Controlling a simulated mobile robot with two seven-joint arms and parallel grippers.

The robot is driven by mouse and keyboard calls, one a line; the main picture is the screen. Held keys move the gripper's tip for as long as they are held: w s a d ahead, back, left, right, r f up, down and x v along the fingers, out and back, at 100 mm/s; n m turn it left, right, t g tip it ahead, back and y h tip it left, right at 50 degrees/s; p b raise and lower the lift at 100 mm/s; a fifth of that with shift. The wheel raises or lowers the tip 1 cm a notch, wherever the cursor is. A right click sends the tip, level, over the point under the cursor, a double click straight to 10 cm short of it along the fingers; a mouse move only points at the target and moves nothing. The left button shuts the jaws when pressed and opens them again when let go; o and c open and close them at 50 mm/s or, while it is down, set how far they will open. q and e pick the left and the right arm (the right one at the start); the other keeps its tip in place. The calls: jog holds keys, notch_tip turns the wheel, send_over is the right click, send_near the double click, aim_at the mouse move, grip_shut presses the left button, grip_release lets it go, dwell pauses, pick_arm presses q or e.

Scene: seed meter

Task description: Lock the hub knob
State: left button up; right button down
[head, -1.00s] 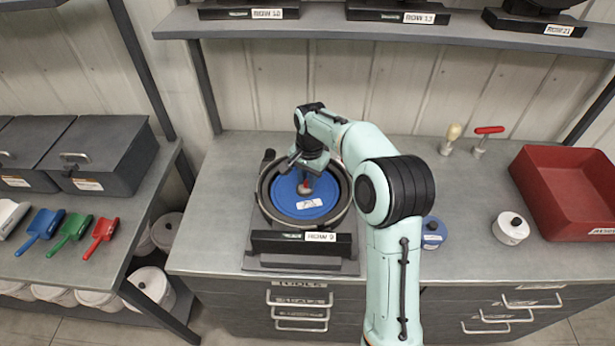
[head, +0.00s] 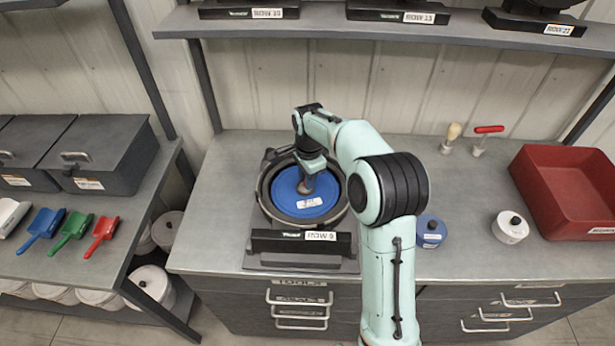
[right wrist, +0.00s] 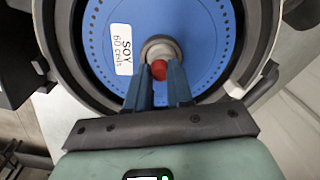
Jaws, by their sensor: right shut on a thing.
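The blue seed disc (head: 284,193), labelled "SOY 60 cells" in the right wrist view (right wrist: 205,22), lies in the round dark meter housing (head: 265,205) marked ROW 9. The red hub knob (right wrist: 159,69) is at the disc's centre, on a grey hub (right wrist: 161,44). My right gripper (right wrist: 158,76) is shut on the knob, one finger on each side of it. In the head view my right gripper (head: 306,186) reaches down onto the disc's centre and hides the knob. My left gripper is not in view.
The meter stands on a grey bench. To its right are a blue-topped pot (head: 431,232), a white pot (head: 510,228), a red-handled tool (head: 487,133), a brush (head: 451,137) and a red bin (head: 570,192). Coloured scoops (head: 72,228) lie on the left bench.

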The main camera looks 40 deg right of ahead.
dwell(0.3)
jog(key=c, duration=1)
grip_release()
notch_tip(320, 180, up, 13)
jog(key=shift+s+r, duration=0.2)
jog(key=shift+s, duration=0.15)
jog(key=shift+a+f, duration=0.1)
